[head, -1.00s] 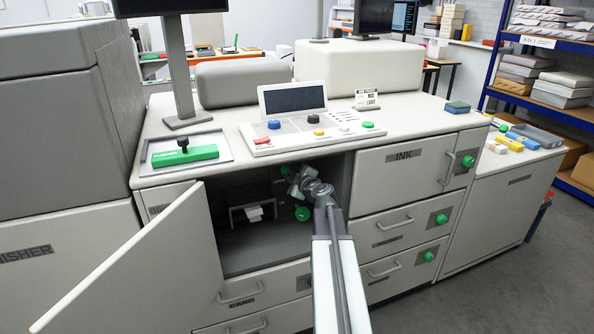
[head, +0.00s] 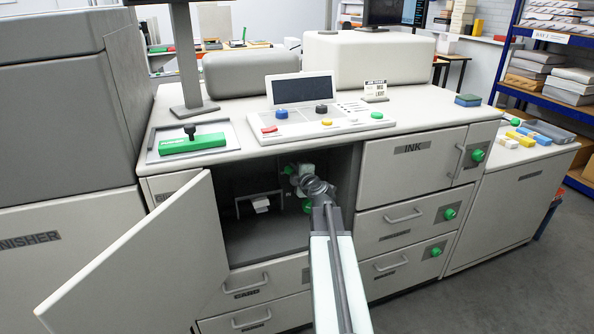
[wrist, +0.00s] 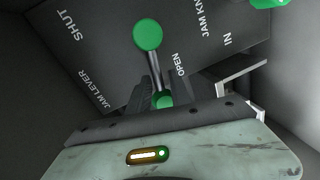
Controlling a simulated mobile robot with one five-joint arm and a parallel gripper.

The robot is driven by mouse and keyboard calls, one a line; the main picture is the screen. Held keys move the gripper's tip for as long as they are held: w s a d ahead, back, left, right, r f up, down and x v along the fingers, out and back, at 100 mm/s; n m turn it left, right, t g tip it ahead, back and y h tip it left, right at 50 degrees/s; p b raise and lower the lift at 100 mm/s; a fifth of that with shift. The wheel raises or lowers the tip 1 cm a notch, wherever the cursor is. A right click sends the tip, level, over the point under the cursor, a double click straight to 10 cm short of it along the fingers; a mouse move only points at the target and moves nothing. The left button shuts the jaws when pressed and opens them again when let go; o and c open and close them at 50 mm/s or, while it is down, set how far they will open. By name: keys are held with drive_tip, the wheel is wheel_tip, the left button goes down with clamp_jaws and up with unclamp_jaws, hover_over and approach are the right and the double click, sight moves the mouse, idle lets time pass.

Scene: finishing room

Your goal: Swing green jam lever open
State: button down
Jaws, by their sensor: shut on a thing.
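In the head view my gripper (head: 299,172) is inside the open compartment and partly hides the lever (head: 288,170). The fingertips are too small to make out there.
The compartment door (head: 150,265) stands open at the left. A green jam knob (head: 308,207) is below my wrist, close to my arm. A white paper piece (head: 261,204) sits inside at the left. The compartment's right wall is close to my arm.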

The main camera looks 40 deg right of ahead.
drive_tip(key=shift+w+a, duration=0.2)
drive_tip(key=shift+a, duration=0.15)
drive_tip(key=c, duration=1.2)
unclamp_jaws()
drive_tip(key=shift+w+a+f, duration=0.1)
drive_tip(key=shift+s, duration=0.45)
drive_tip(key=p+v, duration=0.1)
drive_tip(key=v, duration=0.6)
drive_tip(key=shift+s, duration=0.15)
